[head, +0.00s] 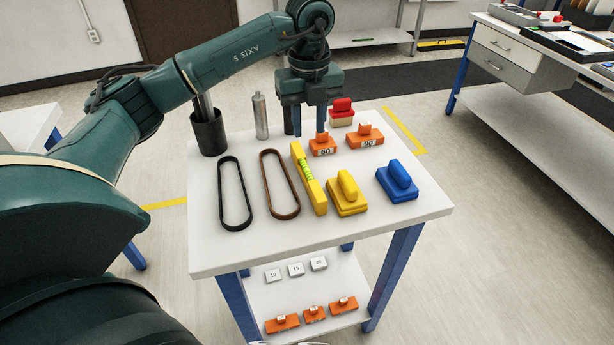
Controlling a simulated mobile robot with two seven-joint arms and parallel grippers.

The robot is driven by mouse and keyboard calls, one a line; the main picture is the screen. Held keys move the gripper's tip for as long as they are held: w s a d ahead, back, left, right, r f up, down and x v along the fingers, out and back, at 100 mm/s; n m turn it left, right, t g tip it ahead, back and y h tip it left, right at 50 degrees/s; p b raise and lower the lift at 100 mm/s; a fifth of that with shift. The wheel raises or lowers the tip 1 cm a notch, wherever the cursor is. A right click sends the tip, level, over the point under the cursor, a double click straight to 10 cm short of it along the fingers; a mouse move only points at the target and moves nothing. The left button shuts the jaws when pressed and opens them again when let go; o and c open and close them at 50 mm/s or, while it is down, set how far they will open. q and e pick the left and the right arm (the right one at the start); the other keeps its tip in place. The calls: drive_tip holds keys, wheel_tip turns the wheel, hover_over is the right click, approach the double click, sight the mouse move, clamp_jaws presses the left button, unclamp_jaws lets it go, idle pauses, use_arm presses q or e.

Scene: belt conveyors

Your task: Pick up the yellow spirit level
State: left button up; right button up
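The yellow spirit level (316,196) lies on the white table, its long side running away from me, with a green vial section near its middle. My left gripper (309,132) points down near the level's far end. Its two fingers are apart with nothing visible between them. The fingertips appear beyond the level's far end, and I cannot tell their exact height above the table. My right gripper is not in view.
Left of the level lie a brown belt (264,172) and a black belt (220,190). Close on its right are a yellow block with a handle (347,206) and an orange 60 block (323,141). A black cup (207,133) and a metal cylinder (261,116) stand at the back left.

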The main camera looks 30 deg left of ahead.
use_arm(q)
hover_over(308, 171)
drive_tip(key=f, duration=0.7)
drive_tip(key=shift+w+a, duration=0.15)
drive_tip(key=shift+w, duration=0.15)
drive_tip(key=f, duration=0.3)
drive_tip(key=f+p, duration=0.1)
drive_tip(key=f, duration=0.1)
drive_tip(key=shift+s+f, duration=0.25)
clamp_jaws()
